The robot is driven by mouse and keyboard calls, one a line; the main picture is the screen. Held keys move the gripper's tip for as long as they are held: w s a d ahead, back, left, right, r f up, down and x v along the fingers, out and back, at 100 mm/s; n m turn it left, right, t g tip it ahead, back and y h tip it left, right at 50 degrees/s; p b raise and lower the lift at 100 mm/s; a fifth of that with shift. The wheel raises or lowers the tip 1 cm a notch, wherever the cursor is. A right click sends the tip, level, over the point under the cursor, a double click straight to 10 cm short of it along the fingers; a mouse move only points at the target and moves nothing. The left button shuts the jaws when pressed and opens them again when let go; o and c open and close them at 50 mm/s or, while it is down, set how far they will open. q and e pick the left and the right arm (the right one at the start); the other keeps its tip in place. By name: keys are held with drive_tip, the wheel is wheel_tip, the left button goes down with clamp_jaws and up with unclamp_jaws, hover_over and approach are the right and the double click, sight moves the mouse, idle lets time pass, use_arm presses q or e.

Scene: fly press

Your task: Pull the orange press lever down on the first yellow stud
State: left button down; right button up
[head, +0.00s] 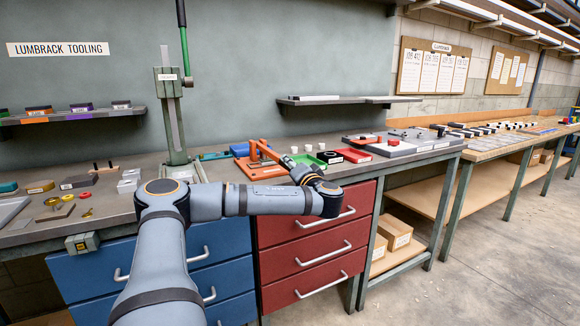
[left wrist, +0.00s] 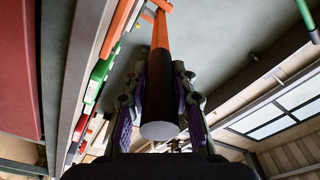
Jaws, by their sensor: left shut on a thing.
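The orange press (head: 251,152) stands on the bench right of the green column, partly hidden behind my left arm. Its orange lever (head: 266,151) slants down to the right towards my left gripper (head: 287,161), which is small and partly hidden by my wrist. In the left wrist view the lever (left wrist: 160,35) runs away from the camera, with a black grip and a pale round end. My left gripper (left wrist: 161,88) is shut on this grip, one purple-lined finger on each side. I cannot make out a yellow stud under the press. My right gripper is not in view.
A green tray (head: 330,157) and a red tray (head: 354,155) lie right of the press. White pieces (head: 308,148) stand behind. The tall green column (head: 172,120) stands to the left. Red drawers (head: 310,250) are below the bench front.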

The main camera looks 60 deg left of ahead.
use_arm(q)
drive_tip(key=c, duration=1.1)
unclamp_jaws()
drive_tip(key=shift+s+a, duration=0.1)
drive_tip(key=shift+d, duration=0.45)
drive_tip(key=s+d, duration=0.2)
drive_tip(key=d, duration=0.9)
drive_tip(key=shift+f, duration=0.35)
drive_tip(key=shift+f, duration=0.1)
